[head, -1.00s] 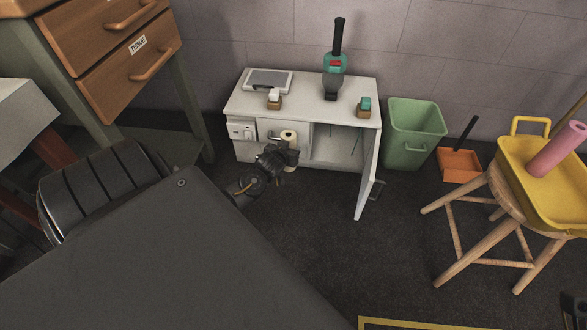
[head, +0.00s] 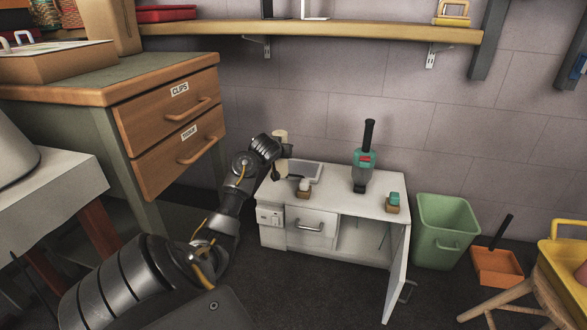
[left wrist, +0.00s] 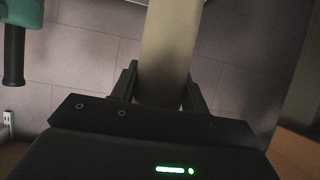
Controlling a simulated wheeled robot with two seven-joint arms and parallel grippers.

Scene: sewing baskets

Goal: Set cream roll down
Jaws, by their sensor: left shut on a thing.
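My left gripper (head: 279,155) is shut on the cream roll (head: 281,137), raised above the back left of the white cabinet (head: 288,205). The roll is upright in the head view, and its upper part shows above the fingers. In the left wrist view the cream roll (left wrist: 168,50) stands between the two dark fingers of my left gripper (left wrist: 163,88). Its lower end is hidden behind the gripper body. My right gripper is not in view.
On the cabinet are a grey-framed tray (head: 306,172), a teal and black tool (head: 364,160) and two small blocks (head: 304,190) (head: 393,203). The cabinet door (head: 397,275) hangs open. Drawers (head: 165,115) stand left; a wooden shelf (head: 330,31) runs above. A green bin (head: 445,230) stands right.

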